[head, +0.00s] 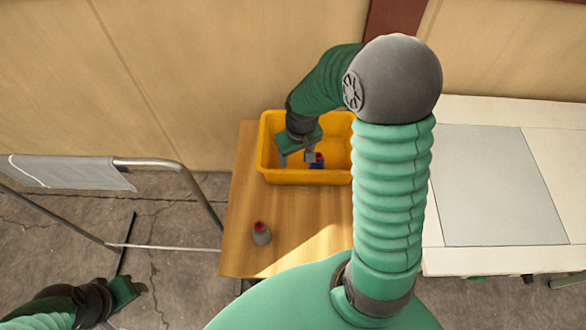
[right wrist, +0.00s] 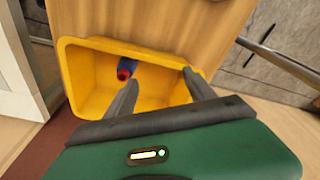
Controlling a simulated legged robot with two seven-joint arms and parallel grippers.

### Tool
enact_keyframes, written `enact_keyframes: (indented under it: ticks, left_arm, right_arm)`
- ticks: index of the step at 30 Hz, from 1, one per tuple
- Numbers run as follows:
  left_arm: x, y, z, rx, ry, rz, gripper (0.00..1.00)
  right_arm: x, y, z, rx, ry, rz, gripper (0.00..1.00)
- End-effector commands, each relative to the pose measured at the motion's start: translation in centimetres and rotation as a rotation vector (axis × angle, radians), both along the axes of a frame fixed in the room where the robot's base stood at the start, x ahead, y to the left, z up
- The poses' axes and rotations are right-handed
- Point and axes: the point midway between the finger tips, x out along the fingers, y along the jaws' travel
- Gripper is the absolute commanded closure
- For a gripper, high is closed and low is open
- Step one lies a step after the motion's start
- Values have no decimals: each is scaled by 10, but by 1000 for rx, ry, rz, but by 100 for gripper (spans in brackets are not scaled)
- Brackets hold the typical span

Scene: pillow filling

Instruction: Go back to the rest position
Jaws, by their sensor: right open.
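My right gripper (head: 300,156) is over the yellow bin, with its fingers reaching toward the inside. In the right wrist view its two fingers (right wrist: 163,92) are spread wide with nothing between them. A small blue item with a red end (head: 317,160) lies in the yellow bin (head: 275,178), apart from the fingers; it also shows in the right wrist view (right wrist: 127,68). My left gripper (head: 135,290) is low at the left, away from the table; I cannot tell whether its jaws are open.
A grey bottle with a red top (head: 261,234) stands on the wooden table (head: 310,215) in front of the bin. A metal frame with grey cloth (head: 75,172) stands at the left. A white table with a grey panel (head: 495,185) is at the right.

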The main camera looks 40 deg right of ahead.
Motion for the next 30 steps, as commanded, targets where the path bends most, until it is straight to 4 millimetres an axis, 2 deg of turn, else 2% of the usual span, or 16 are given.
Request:
enact_keyframes:
  ticks: [1,3,6,7,10,30]
  left_arm:
    - [0,0,0,0,0,0,47]
    - [0,0,0,0,0,0,47]
    - [0,0,0,0,0,1,47]
    - [0,0,0,0,0,1,47]
    - [0,0,0,0,0,1,47]
    - [0,0,0,0,0,0,47]
  right_arm:
    - [-13,40,13,-7,-19,63,36]
    - [-35,83,24,-5,-45,122,36]
    - [-64,119,30,9,-71,178,36]
    - [-70,124,31,12,-74,187,36]
    - [-76,131,31,18,-78,196,36]
    - [-75,129,30,19,-77,194,36]
